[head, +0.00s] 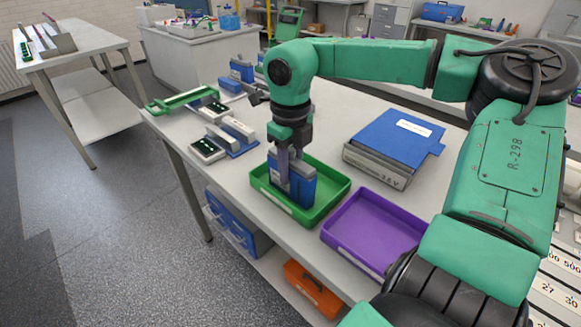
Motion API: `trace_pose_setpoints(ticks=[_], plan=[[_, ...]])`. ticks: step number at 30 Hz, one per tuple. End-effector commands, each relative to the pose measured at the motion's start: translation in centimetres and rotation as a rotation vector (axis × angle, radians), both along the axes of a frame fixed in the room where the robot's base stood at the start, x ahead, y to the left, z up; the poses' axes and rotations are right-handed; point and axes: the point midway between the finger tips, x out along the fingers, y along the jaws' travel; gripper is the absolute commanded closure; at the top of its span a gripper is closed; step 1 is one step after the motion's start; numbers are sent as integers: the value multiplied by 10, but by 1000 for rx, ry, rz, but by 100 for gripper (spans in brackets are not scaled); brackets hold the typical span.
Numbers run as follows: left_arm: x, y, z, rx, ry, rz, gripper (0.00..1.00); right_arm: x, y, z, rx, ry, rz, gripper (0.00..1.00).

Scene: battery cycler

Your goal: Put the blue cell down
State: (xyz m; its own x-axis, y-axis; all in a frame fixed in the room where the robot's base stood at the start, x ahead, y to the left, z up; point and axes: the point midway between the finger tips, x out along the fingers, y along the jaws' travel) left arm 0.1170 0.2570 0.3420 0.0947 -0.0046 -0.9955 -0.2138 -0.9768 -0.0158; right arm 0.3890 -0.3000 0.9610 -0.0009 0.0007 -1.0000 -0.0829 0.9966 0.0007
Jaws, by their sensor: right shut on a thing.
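A blue cell (301,187) stands upright in the green tray (331,204) on the table. My right gripper (284,178) points down over the tray and is shut on the blue cell, with its fingers along the cell's left part. The cell's lower end is inside the tray walls; I cannot tell whether it touches the tray floor. My left gripper is not in view.
A purple tray (372,226) lies right of the green tray. Several small devices and a green-handled frame (180,100) stand at the table's left. Bare table lies between tray and cycler.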

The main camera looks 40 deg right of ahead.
Motion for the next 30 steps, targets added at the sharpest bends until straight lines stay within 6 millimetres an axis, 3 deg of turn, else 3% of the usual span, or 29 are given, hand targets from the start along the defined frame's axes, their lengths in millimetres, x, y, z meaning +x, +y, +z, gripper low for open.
trace_pose_setpoints(ticks=[5,6,7,8,16,20,30], plan=[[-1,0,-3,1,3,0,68,0,0,-2,0,-2,0,100],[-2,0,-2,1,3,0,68,0,0,-2,0,0,0,52],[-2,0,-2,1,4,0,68,0,0,-2,0,0,0,41],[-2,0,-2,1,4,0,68,0,0,-1,0,0,0,38],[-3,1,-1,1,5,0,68,0,0,-1,0,0,0,38],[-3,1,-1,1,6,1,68,1,0,10,-1,-3,-1,38],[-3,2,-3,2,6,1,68,1,0,97,-2,-3,-1,38]])
